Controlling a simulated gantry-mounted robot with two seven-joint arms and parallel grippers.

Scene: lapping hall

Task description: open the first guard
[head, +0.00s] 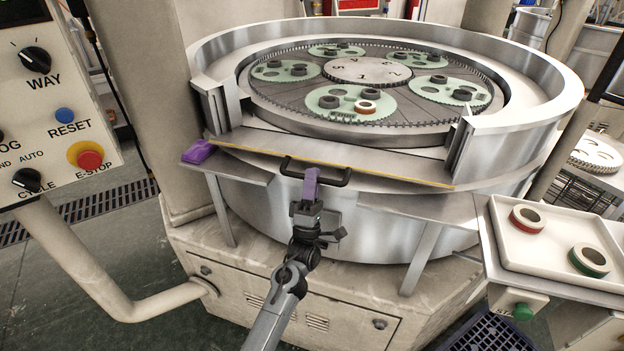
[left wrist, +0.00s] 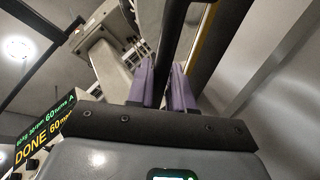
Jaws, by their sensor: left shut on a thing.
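The guard (head: 400,168) is a grey metal panel with a yellow edge at the front gap of the round machine wall. It lies low and leans outward, so the plate behind shows through the gap. A black bar handle (head: 337,181) sits on its front edge. My left gripper (head: 311,176), with purple fingers, is at the middle of this handle. In the left wrist view the purple fingers (left wrist: 166,88) lie on either side of the dark handle bar, shut on it. My right gripper is not in view.
Green carriers (head: 330,98) with dark rings and one copper-coloured ring lie on the lapping plate. A control panel (head: 50,100) stands at left. A purple block (head: 198,151) rests on the left ledge. A white tray (head: 545,245) with two rings is at right.

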